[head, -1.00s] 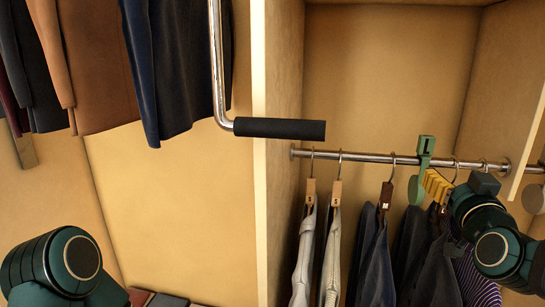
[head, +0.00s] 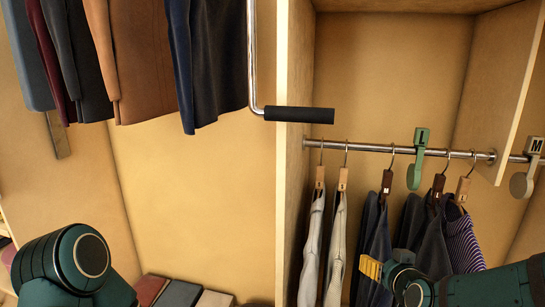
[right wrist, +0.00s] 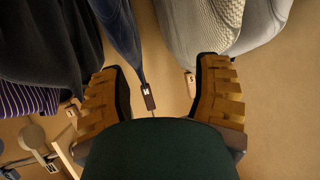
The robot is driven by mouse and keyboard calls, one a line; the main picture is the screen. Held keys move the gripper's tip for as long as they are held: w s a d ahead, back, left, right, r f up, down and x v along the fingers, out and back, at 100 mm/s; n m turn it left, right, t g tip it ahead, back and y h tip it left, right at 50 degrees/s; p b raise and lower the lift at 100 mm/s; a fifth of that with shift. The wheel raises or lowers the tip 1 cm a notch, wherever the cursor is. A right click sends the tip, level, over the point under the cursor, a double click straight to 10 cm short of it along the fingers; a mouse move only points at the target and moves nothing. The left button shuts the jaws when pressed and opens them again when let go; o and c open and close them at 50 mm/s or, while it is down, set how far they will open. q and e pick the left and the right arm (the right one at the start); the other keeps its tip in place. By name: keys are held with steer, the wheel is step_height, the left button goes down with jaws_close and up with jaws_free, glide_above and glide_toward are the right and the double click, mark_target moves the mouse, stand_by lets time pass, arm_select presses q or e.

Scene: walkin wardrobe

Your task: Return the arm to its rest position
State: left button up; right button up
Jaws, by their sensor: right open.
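My right arm (head: 480,285) comes in from the lower right of the head view. Its right gripper (head: 372,268), with yellow ribbed fingers, is in front of the lower part of the hanging clothes, below the rail (head: 375,149). In the right wrist view the right gripper (right wrist: 162,65) has its fingers wide apart, with nothing held between them. A dark hanger tag (right wrist: 148,97) and a lighter tag (right wrist: 190,84) show beyond the gap. My left arm (head: 72,265) shows only as a bent dark green joint at the lower left; its gripper is out of view.
A green L divider (head: 415,160) and a beige M divider (head: 527,168) hang on the rail. Pale garments (head: 322,245), dark garments and a striped one (head: 468,242) hang there. A pull-down bar (head: 300,115) juts out beside the upright panel (head: 290,190). Folded clothes (head: 180,292) lie below.

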steer(key=s+a+f+g+y, duration=0.1)
steer(key=s+a+f+g, duration=0.15)
steer(key=f, duration=0.55)
steer(key=s+a+f+g+y, duration=0.15)
steer(key=a+f, duration=0.25)
steer(key=f, duration=0.4)
steer(key=s+a+f+g, duration=0.3)
steer(key=s+a+f, duration=0.1)
steer(key=s+f, duration=0.3)
steer(key=s+a+f+g+y, duration=0.1)
steer(key=s+a+f+g, duration=0.3)
steer(key=s+f, duration=0.4)
steer(key=shift+s+a+f+g, duration=0.3)
steer(key=shift+s+a, duration=0.25)
